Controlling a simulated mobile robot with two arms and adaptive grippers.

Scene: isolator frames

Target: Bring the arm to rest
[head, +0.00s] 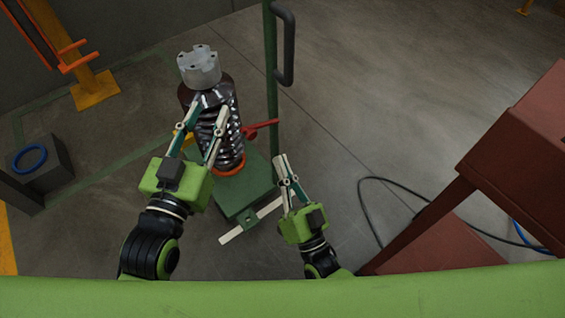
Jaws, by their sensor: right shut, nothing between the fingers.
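My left gripper (210,104) is open, its two fingers apart over the upper part of a dark ribbed isolator (229,130). I cannot tell whether the fingers touch it. The isolator has a grey notched cap (200,68) and an orange-red ring at its foot, and stands on a green base (245,186). My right gripper (281,159) is shut and empty, to the right of the green base and apart from the isolator.
A green post (272,95) with a dark handle (288,45) rises behind my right gripper. A red lever (258,129) sticks out near it. A dark red cabinet (520,150) and a black cable (390,182) are at right. A dark box with a blue ring (29,159) is at left.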

